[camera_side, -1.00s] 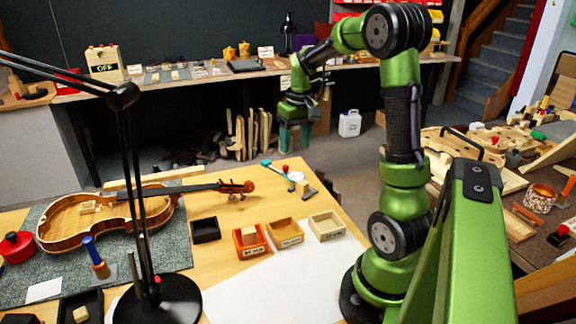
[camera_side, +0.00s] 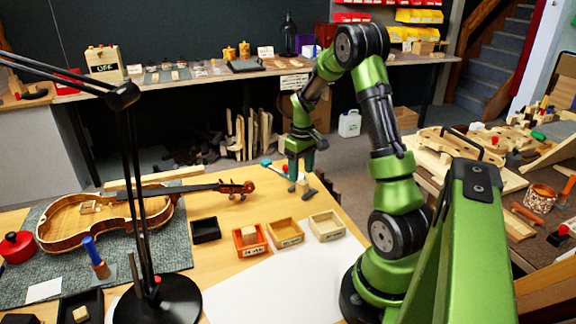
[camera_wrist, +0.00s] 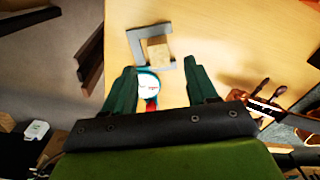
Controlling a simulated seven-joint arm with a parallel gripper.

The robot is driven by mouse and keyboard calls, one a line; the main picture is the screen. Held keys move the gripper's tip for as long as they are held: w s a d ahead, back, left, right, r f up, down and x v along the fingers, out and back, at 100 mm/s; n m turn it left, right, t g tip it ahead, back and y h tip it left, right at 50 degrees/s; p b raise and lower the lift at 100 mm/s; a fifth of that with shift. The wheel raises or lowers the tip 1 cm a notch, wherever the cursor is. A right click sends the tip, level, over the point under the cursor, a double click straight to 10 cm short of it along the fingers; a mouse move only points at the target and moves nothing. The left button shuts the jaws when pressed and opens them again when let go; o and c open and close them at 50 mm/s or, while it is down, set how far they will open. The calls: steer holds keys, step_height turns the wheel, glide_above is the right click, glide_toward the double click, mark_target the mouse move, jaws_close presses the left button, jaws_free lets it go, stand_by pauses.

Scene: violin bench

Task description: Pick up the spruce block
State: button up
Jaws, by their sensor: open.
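A small pale wooden block (camera_side: 302,186) stands on the bench top near its far edge, beside a dark grey angled metal piece (camera_side: 310,194). In the wrist view the block (camera_wrist: 158,49) sits in the corner of this grey piece (camera_wrist: 137,42). The pictures do not confirm which wood it is. My gripper (camera_side: 300,173) is just above the block, fingers pointing down. In the wrist view my gripper (camera_wrist: 161,66) is open and empty, and the block shows between and slightly beyond the fingertips.
A teal tool with a white dial (camera_wrist: 148,86) lies close beside the block. An orange box (camera_side: 262,248) holding another block, a black box (camera_side: 205,230) and two wooden boxes stand nearer. The violin body (camera_side: 70,238) lies left. White paper covers the front.

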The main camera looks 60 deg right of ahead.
mark_target(301, 181)
steer(key=shift+f, duration=2.75)
jaws_close()
steer(key=shift+r, duration=0.15)
